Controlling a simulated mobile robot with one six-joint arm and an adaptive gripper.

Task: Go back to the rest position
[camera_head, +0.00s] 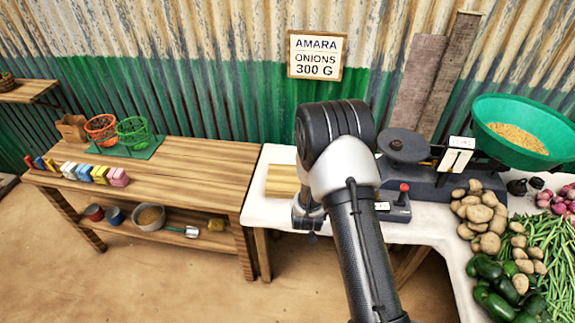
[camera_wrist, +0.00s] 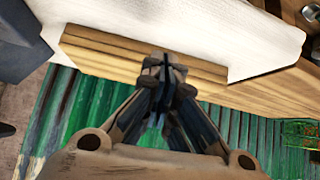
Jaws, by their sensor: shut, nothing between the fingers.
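My gripper (camera_wrist: 163,72) shows in the wrist view with its fingers together and nothing between them. It points down over a wooden board (camera_wrist: 125,55) at the edge of the white table. In the head view my arm reaches over the white table (camera_head: 275,212) and mostly hides the gripper, which hangs near the table's front edge. The wooden board (camera_head: 282,180) lies to the left of my arm there. I cannot tell whether the fingertips touch anything.
A scale (camera_head: 440,178) with a green pan (camera_head: 490,108) stands right of my arm, beside a small box with a red knob (camera_head: 403,189). Potatoes (camera_head: 482,215) and green peppers (camera_head: 490,298) lie at the right. A wooden bench (camera_head: 190,165) with baskets stands left.

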